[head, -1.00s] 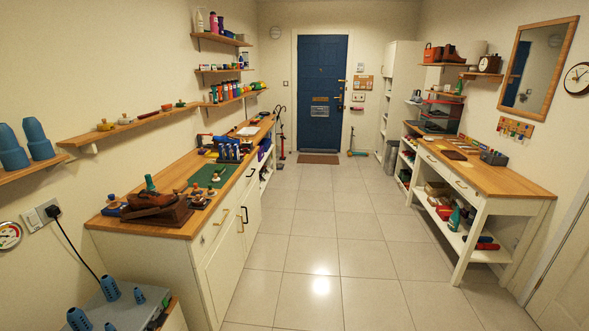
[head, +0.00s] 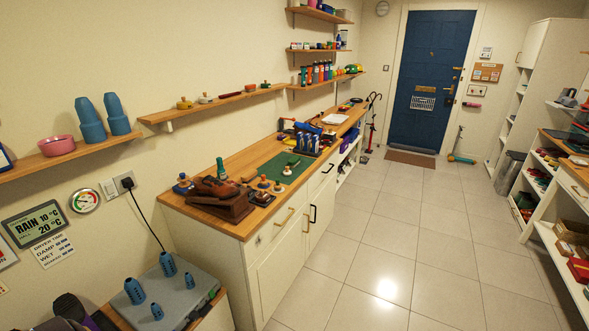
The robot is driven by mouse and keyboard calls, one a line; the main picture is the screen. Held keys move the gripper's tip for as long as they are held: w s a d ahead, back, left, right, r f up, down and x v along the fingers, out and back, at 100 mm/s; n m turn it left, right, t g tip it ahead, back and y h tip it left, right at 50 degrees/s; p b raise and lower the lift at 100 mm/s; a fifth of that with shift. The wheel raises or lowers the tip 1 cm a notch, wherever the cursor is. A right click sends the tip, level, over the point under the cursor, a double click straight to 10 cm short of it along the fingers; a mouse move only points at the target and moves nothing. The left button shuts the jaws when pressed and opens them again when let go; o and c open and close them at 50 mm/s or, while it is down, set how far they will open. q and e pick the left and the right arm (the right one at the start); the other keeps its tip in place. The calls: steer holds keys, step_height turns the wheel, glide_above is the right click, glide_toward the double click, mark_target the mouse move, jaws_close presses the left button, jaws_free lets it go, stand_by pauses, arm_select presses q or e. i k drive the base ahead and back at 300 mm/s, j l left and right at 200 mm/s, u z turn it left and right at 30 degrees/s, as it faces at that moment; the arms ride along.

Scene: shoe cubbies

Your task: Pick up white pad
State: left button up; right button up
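A flat white pad-like thing (head: 336,119) lies on the far part of the wooden counter (head: 240,158) along the left wall. It is small at this distance, and I cannot tell its details. Neither of my grippers is in view.
A brown shoe (head: 214,187) on a wooden block and a green mat (head: 284,169) occupy the near counter. A grey box (head: 180,295) with blue shoe dryers stands at the lower left. The tiled floor (head: 395,240) is clear toward the blue door (head: 431,80).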

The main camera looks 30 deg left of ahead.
mark_target(287, 172)
steer(key=i, duration=0.8)
steer(key=i+u, duration=0.2)
steer(key=i, duration=0.2)
steer(key=i+l+u, duration=0.15)
steer(key=i, duration=0.25)
steer(key=i+l+u, duration=0.35)
steer(key=i+u, duration=0.15)
steer(key=i, duration=0.15)
steer(key=i+l+u, duration=0.5)
steer(key=i+l, duration=0.05)
